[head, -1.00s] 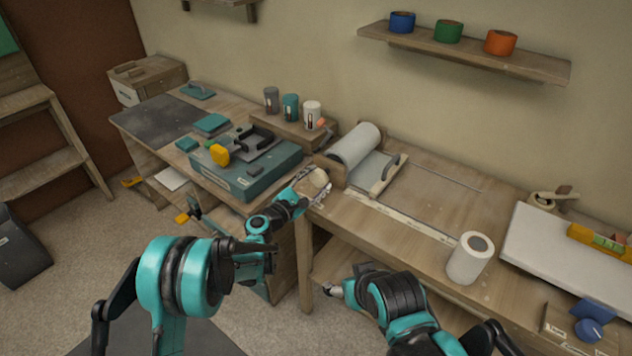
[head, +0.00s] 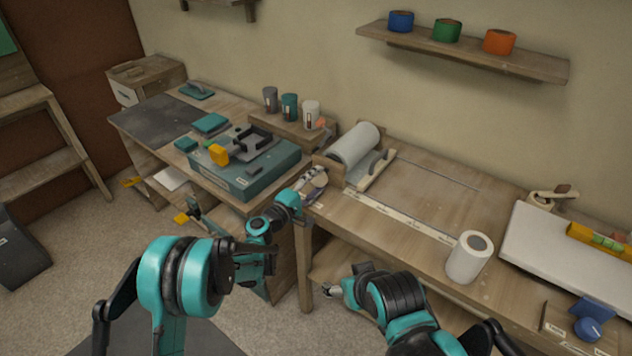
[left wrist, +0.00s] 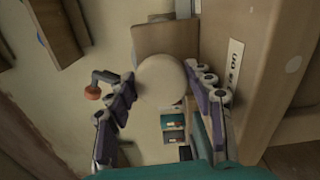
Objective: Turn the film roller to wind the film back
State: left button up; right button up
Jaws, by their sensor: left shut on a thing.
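The film roller (head: 354,144) is a thick pale grey roll between wooden brackets at the left end of the right-hand bench. A pale wooden bar (head: 366,181) with a grey handle lies close along its right side, with little film showing between. My left gripper (head: 313,184) is at the roller's near end. In the left wrist view, its two fingers stand on either side of a round pale knob (left wrist: 161,78) in front of the wooden bracket (left wrist: 165,43), shut on it. My right gripper (head: 331,290) is low in front of the bench, apart from the roller; its jaws are too small to read.
A white roll (head: 468,258) stands upright on the bench. A white board (head: 560,250) with a yellow level lies at right. A teal case (head: 247,176) and several cups stand on the left bench. The bench top (head: 432,196) right of the bar is clear.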

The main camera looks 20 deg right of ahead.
pick_arm(q)
jog(key=shift+m, duration=0.5)
jog(key=o, duration=1.1)
jog(key=shift+o, duration=0.2)
